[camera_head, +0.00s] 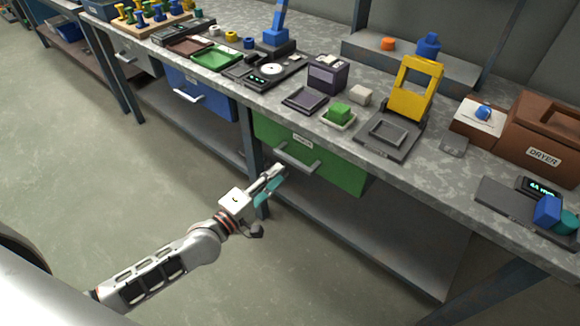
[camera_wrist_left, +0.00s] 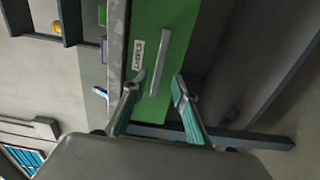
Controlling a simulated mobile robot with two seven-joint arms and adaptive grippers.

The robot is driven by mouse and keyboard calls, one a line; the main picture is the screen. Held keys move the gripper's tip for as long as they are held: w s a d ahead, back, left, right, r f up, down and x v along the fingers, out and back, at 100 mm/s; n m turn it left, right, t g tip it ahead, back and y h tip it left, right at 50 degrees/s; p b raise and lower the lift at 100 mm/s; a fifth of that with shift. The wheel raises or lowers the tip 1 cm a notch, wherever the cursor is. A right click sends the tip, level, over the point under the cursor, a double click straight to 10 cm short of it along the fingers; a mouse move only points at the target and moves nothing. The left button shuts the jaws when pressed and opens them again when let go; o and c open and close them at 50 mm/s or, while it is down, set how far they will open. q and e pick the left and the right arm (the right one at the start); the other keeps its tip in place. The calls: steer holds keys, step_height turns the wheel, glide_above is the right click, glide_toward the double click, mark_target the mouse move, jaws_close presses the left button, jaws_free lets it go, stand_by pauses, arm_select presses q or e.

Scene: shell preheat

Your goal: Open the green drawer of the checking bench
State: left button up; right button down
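The green drawer (camera_head: 340,168) sits under the bench top, right of a dark leg, and looks shut. It has a pale bar handle (camera_head: 296,161) and a small white label (camera_head: 302,141). My left gripper (camera_head: 277,176) is in front of the drawer's left end, close to the handle. In the left wrist view the green drawer (camera_wrist_left: 160,30) is ahead, with the label (camera_wrist_left: 138,54) beside the handle (camera_wrist_left: 171,62). There my left gripper (camera_wrist_left: 158,80) has its fingers apart, the handle lying ahead between them. Contact with the handle does not show. My right gripper is not in view.
A blue drawer (camera_head: 199,93) is farther left under the same bench (camera_head: 270,105). A lower shelf (camera_head: 400,243) runs below the green drawer. The floor in front is clear.

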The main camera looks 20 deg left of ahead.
mark_target(291, 163)
arm_select(q)
steer(key=x, duration=0.7)
steer(key=shift+w+d+b, duration=0.15)
steer(key=shift+w+b, duration=0.2)
steer(key=shift+b, duration=0.05)
jaws_close()
